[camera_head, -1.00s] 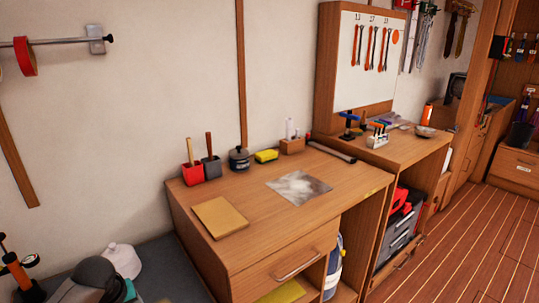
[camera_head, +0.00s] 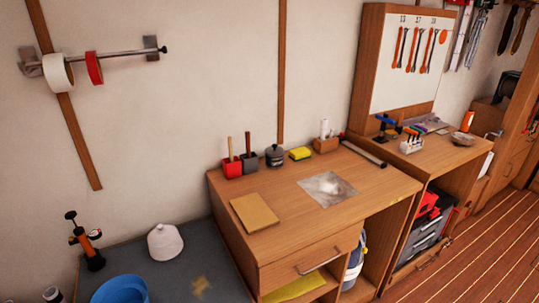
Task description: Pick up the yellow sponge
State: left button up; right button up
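The yellow sponge (camera_head: 300,153) lies at the back of the wooden workbench (camera_head: 290,229), near the wall. It sits between a dark lidded pot (camera_head: 275,156) on its left and a small wooden block holder with a white bottle (camera_head: 325,141) on its right. It looks flat and unobstructed from the front. Neither of my grippers is in view.
A red cup (camera_head: 232,168) and a grey cup (camera_head: 249,162) with handles stand left of the pot. A tan board (camera_head: 255,213) and a greyish sheet (camera_head: 328,188) lie on the bench. A lower grey surface at left holds a blue bucket (camera_head: 122,290) and white container (camera_head: 165,242).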

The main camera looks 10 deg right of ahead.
aim_at(298, 154)
jog(key=i+l+u, duration=0.1)
jog(key=l+u, duration=0.5)
jog(key=u, duration=0.2)
jog(key=l+u, duration=0.8)
jog(key=j, duration=0.1)
